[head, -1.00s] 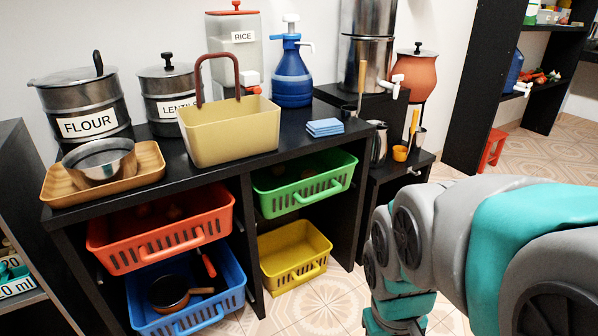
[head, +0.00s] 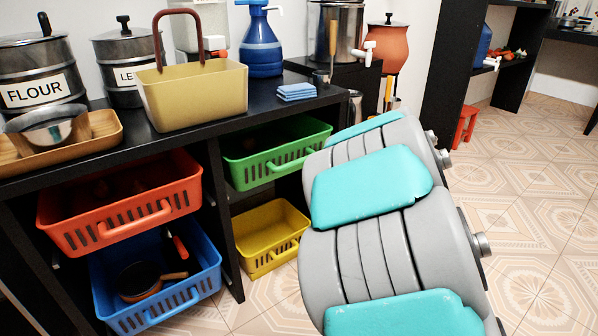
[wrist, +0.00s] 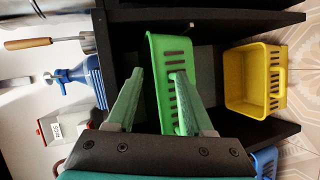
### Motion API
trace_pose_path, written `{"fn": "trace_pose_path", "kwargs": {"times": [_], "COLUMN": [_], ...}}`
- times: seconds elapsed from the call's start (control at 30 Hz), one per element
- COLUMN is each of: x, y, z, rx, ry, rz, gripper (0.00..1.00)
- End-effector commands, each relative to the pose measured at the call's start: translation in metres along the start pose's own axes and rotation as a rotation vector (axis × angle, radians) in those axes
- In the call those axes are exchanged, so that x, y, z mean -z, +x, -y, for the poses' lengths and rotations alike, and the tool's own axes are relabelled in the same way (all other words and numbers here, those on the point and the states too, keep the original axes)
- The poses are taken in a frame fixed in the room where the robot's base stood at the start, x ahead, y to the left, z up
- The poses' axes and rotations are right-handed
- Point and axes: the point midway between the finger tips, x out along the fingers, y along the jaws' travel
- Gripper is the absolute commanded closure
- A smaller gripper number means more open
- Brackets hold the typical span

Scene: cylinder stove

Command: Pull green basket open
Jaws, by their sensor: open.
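The green basket (head: 262,168) sits in the upper right bay of the black shelf unit in the head view, with a handle on its slotted front. It also shows in the wrist view (wrist: 157,50), which is turned sideways. My gripper (wrist: 158,74) is open, its two green fingers pointing at the basket's front, with the slotted front partly between them. The right finger overlaps the area where the handle lies, so I cannot tell whether it touches. In the head view my arm hides the gripper.
A yellow basket (head: 268,262) is below the green one. A red basket (head: 130,222) and a blue basket (head: 160,308) are to the left. A cream basket (head: 198,100), blue cloths (head: 297,92) and pots stand on the counter. Tiled floor (head: 540,200) is clear at right.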

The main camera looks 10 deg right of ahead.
Motion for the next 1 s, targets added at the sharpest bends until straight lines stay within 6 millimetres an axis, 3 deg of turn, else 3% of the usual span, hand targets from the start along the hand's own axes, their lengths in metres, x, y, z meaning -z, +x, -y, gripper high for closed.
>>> {"fn": "trace_pose_path", "kwargs": {"times": [0.03, 0.1, 0.3, 0.57, 1.0], "x": [0.008, 0.027, 0.063, 0.078, 0.101], "y": [0.01, 0.018, 0.024, 0.029, 0.083], "z": [0.015, 0.026, 0.052, 0.056, 0.057], "rx": [-0.003, -0.014, -0.03, -0.039, -0.039], "ry": [-0.045, -0.105, -0.195, -0.215, -0.214], "rz": [-0.065, -0.169, -0.369, -0.426, -0.424], "gripper": [0.48, 0.48, 0.48, 0.48, 0.48]}}
